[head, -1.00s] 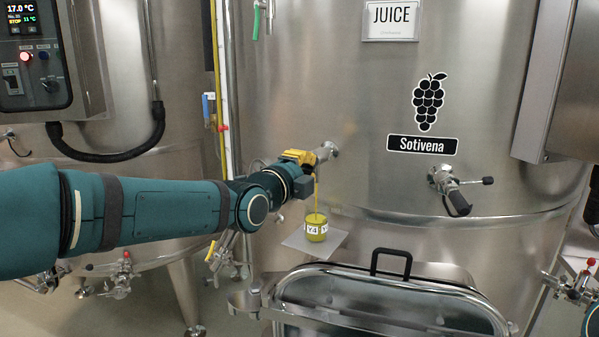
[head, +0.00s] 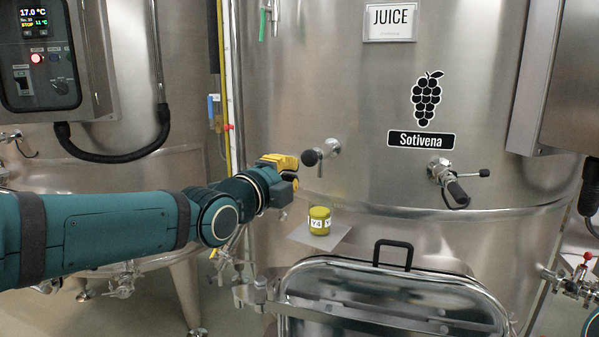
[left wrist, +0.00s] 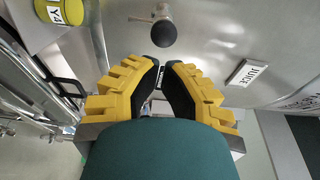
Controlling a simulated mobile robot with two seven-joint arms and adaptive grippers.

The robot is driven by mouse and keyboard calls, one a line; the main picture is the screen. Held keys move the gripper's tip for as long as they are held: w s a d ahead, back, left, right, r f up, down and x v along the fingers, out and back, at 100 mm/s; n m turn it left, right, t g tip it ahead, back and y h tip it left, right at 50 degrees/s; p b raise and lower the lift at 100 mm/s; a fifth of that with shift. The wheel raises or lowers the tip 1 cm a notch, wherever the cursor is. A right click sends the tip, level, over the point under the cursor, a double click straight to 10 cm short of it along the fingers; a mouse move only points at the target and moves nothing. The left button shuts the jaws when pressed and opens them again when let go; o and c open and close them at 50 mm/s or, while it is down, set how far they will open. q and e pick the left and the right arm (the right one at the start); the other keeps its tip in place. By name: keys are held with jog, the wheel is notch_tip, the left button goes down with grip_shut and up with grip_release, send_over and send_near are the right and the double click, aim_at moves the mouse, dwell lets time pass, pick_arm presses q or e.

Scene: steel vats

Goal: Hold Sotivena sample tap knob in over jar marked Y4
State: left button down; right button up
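The sample tap knob (head: 312,157) is a dark ball on a steel stem that sticks out of the vat marked Sotivena (head: 421,139). In the left wrist view the knob (left wrist: 164,33) stands beyond my fingertips, with nothing touching it. No juice runs from the tap. The jar marked Y4 (head: 319,221) holds yellow-green juice and stands on a small plate (head: 338,234) below the tap. My left gripper (head: 290,166) is just left of the knob and apart from it. Its fingertips (left wrist: 162,64) are close together with nothing held. My right gripper is out of view.
A steel hatch with a black handle (head: 393,250) lies below and right of the jar. A valve with a black lever (head: 456,188) juts out at the right. A control box (head: 45,60) hangs at the upper left, and a yellow pipe (head: 226,90) stands left of the vat.

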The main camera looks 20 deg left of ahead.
pick_arm(q)
jog(key=v, duration=0.5)
jog(key=shift+s, duration=0.15)
jog(key=w+d+f+n+g, duration=0.1)
jog(key=d+f+n+g, duration=0.2)
jog(key=f, duration=0.9)
jog(key=f+n+g, duration=0.2)
jog(key=f+n, duration=0.3)
jog(key=f, duration=0.6)
jog(key=w+d+f+n+g, duration=0.1)
jog(key=d+f+n+g, duration=0.15)
jog(key=f, duration=0.95)
jog(key=s+d+f+n+g, duration=0.1)
jog(key=s+f+n+g, duration=0.3)
jog(key=s+f, duration=0.5)
jog(key=s+d+f+n+g+y, duration=0.1)
jog(key=s+f+n+g, duration=0.3)
jog(key=s+f+n, duration=0.4)
notch_tip(320, 180, down, 7)
jog(key=shift+s+d+r, duration=0.1)
jog(key=shift+s+d, duration=0.35)
jog(key=shift+s, duration=0.65)
